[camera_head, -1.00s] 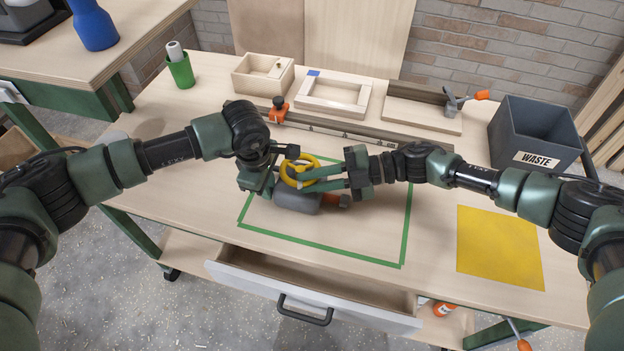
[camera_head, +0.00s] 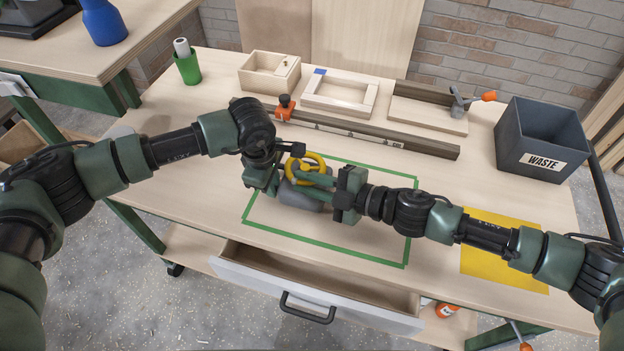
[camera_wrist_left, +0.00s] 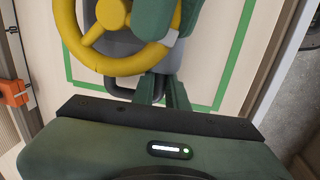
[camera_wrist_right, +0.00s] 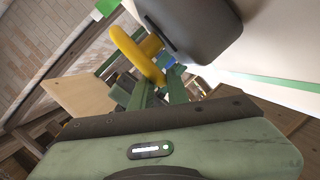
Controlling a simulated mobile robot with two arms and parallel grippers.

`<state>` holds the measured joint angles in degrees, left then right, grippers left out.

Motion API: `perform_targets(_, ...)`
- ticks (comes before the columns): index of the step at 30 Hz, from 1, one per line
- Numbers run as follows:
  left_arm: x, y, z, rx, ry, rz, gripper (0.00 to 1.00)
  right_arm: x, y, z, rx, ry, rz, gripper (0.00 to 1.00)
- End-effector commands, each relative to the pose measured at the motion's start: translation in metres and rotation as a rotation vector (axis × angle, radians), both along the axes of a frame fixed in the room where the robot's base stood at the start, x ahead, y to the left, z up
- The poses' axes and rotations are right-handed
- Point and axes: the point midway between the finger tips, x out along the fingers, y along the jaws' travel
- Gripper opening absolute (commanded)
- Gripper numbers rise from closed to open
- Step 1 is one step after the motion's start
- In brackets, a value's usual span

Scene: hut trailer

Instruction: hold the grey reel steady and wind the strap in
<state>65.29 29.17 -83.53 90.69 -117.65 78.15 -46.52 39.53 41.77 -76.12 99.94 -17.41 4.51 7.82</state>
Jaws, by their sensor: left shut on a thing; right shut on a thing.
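The grey reel (camera_head: 302,199) lies inside the green tape outline on the bench, with a yellow wheel (camera_head: 319,161) on top. The wheel and its hub also show in the left wrist view (camera_wrist_left: 70,38). My left gripper (camera_head: 272,182) is shut at the reel's left side; its fingers meet a dark handle (camera_wrist_left: 122,91) in the left wrist view. My right gripper (camera_head: 300,176) reaches in from the right, shut on the yellow wheel; the wheel (camera_wrist_right: 130,50) shows at its fingertips in the right wrist view. I cannot make out the strap; my grippers cover part of the reel.
A wooden box (camera_head: 270,72), a frame (camera_head: 340,93) and a long dark rail (camera_head: 370,133) lie behind the reel. A grey waste bin (camera_head: 541,140) stands at the back right. A yellow mat (camera_head: 500,270) lies at right. An open drawer (camera_head: 315,290) juts out in front.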

Motion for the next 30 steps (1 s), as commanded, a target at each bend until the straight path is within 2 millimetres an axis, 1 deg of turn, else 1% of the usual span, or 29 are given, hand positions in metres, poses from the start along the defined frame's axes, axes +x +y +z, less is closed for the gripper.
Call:
perform_targets(1,0.0,-0.002,0.001,-0.003,-0.002,-0.002,0.0,-0.006,0.006,-0.002,0.008,0.011,-0.039,0.0)
perform_targets(4,0.0,-0.002,0.001,-0.004,-0.002,-0.003,0.0,-0.006,0.011,-0.002,0.009,0.011,-0.135,0.0)
perform_targets(18,0.0,-0.003,0.001,-0.006,-0.002,-0.004,0.0,0.001,0.03,0.0,0.011,0.013,-0.559,0.0)
perform_targets(24,0.0,-0.003,0.001,-0.007,-0.002,-0.005,0.0,0.005,0.034,0.0,0.01,0.01,-0.689,0.0)
perform_targets(30,0.0,-0.004,0.001,-0.008,-0.001,-0.005,0.0,0.008,0.035,0.001,0.008,0.007,-0.769,0.0)
